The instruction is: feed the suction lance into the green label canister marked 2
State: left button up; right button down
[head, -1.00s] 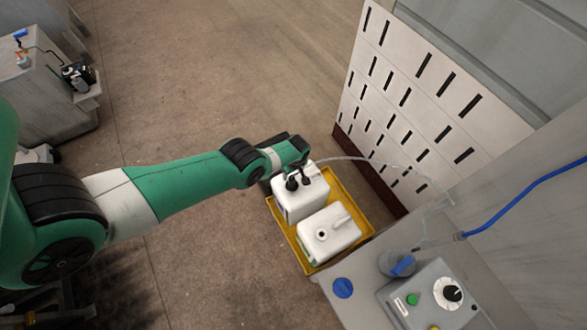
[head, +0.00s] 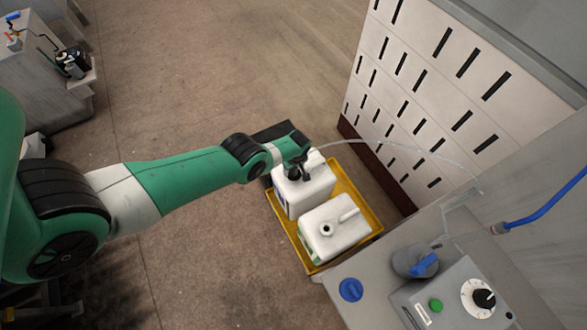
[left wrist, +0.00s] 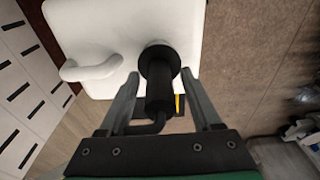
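Two white canisters stand side by side in a yellow tray. The near canister (head: 334,233) has an open mouth, and a bit of green label shows at its left side. The far canister (head: 312,191) has a black suction lance (head: 294,172) upright at its top, with a clear hose running off right. My left gripper (head: 297,150) is at the lance. In the left wrist view, its open fingers (left wrist: 160,84) straddle the black lance head (left wrist: 159,64), with visible gaps on both sides. Behind it is the far canister's white top (left wrist: 105,30). No number is readable. My right gripper is out of view.
The yellow tray's rim (head: 372,212) surrounds both canisters. A grey station with a control box (head: 452,296) and grey pump (head: 412,261) stands at lower right. A slotted white cabinet (head: 432,100) is behind the tray. Open floor lies to the left.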

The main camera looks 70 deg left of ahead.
pick_arm(q)
grip_shut()
dwell(0.5)
jog(key=shift+r, duration=0.1)
notch_tip(320, 180, up, 10)
jog(key=p, duration=1)
notch_tip(320, 180, up, 5)
jog(key=p, duration=0.5)
dwell(0.9)
notch_tip(320, 180, up, 7)
jog(key=p, duration=0.7)
dwell(1.0)
